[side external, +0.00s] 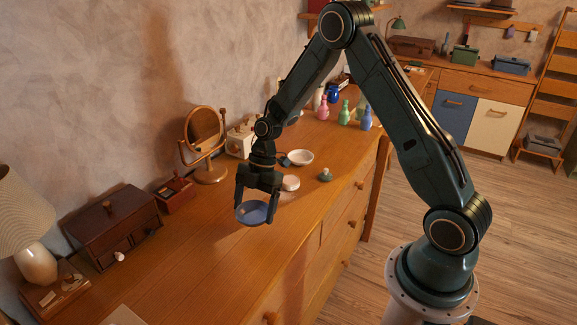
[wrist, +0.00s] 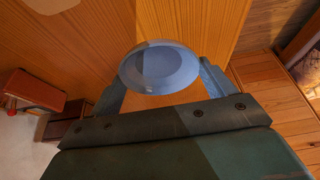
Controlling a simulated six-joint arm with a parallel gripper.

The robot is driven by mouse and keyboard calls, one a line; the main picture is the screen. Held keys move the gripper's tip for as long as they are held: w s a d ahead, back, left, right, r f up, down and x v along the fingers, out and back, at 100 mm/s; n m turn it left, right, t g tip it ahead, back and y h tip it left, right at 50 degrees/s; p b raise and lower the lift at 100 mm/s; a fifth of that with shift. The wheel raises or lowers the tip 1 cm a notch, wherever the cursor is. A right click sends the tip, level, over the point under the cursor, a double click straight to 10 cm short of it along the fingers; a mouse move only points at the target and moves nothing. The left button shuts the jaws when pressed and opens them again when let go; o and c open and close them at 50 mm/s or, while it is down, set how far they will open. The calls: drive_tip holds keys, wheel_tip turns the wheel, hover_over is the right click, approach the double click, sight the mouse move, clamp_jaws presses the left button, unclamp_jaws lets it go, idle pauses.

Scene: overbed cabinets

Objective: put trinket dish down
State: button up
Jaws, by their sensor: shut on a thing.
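The trinket dish (side external: 251,212) is a small round blue dish. It sits between the fingers of my gripper (side external: 256,208), which is shut on it. In the side external view the dish is over the wooden dresser top (side external: 205,255), near its middle; I cannot tell exactly how high it is above the surface. In the wrist view the dish (wrist: 158,67) shows its round face between the two fingers of my gripper (wrist: 160,84), with a shadow line across it. The wood grain of the dresser lies behind it.
A round mirror (side external: 205,130), red box (side external: 174,195) and dark drawer box (side external: 115,225) stand along the wall. A white bowl (side external: 300,157), white round item (side external: 290,183) and small green-grey item (side external: 325,174) lie behind the gripper. The dresser top in front is clear.

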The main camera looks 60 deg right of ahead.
sight(256, 214)
drive_tip(key=shift+f, duration=2.1)
drive_tip(key=shift+f, duration=0.15)
drive_tip(key=o, duration=1)
drive_tip(key=shift+c, duration=0.2)
drive_tip(key=v, duration=1.2)
